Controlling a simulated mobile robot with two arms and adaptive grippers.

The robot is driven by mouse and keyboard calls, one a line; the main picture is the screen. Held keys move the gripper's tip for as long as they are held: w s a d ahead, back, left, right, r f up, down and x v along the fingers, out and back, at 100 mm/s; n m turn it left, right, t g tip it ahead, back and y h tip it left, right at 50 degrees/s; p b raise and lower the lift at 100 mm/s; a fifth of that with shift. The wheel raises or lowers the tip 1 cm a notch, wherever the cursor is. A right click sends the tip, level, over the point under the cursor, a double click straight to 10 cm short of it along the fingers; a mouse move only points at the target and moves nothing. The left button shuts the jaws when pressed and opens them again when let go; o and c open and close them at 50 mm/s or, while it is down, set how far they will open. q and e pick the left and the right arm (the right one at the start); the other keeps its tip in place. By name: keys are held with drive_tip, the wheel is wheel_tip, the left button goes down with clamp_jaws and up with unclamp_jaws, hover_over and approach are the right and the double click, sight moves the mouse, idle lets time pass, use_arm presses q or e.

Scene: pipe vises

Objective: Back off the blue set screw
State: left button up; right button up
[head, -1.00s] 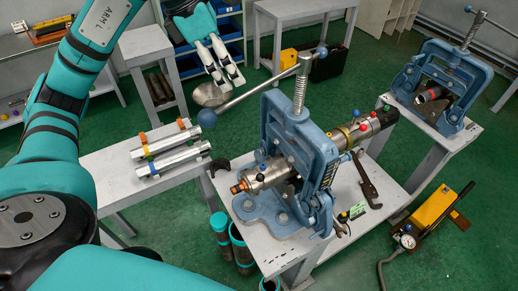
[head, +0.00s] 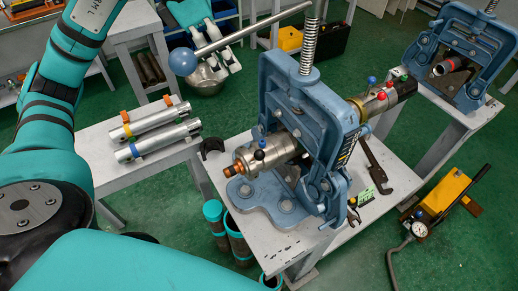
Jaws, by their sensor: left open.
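The blue set screw (head: 262,143) is a small blue knob on top of the near end of a steel pipe (head: 278,153). The pipe lies through the blue pipe vise (head: 297,95) on the front table. A black knob (head: 259,155) sits close beside the screw. My left gripper (head: 214,68) has pale fingers and points downward, up and to the left of the screw, well apart from it. It is open, with nothing seen between its fingers. My right gripper is not in view.
The vise handle ends in a big blue ball (head: 182,61). Two capped steel tubes (head: 158,131) lie on the left bench. A wrench (head: 374,165) lies right of the vise. A second vise (head: 459,62) stands at right, and a yellow pump (head: 441,193) on the floor.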

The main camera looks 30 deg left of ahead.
use_arm(q)
wheel_tip(320, 180, down, 8)
drive_tip(key=b, duration=0.6)
approach(261, 141)
drive_tip(key=x, duration=0.8)
drive_tip(key=shift+d+f+p, duration=0.15)
drive_tip(key=shift+f+p, duration=0.15)
drive_tip(key=shift+p, duration=0.05)
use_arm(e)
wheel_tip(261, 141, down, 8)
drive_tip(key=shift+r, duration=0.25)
use_arm(q)
drive_tip(key=shift+c, duration=0.4)
clamp_jaws()
